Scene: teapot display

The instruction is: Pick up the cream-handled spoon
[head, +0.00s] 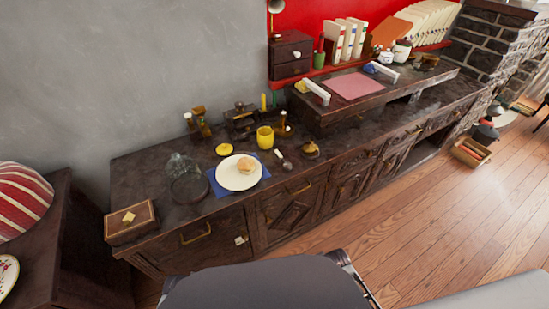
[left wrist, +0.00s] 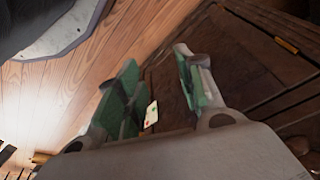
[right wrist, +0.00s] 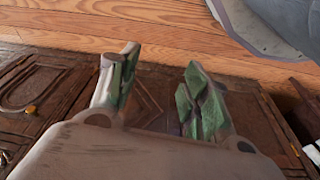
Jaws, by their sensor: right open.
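What looks like the cream-handled spoon (head: 279,154) lies small on the dark sideboard top in the head view, just right of the white plate; its details are too small to tell. Neither gripper shows in the head view. My left gripper (left wrist: 160,78) is open and empty in its wrist view, with the cabinet front and wood floor beyond its green-padded fingers. My right gripper (right wrist: 160,80) is open and empty in its wrist view, over the carved cabinet doors. The spoon shows in neither wrist view.
A white plate (head: 236,180) with a bun (head: 246,166) sits on a blue napkin (head: 214,187). A yellow cup (head: 265,137), glass dome (head: 185,170) and small brass pot (head: 311,150) stand nearby. A raised shelf (head: 340,114) is at right; a wooden box (head: 130,222) is at left.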

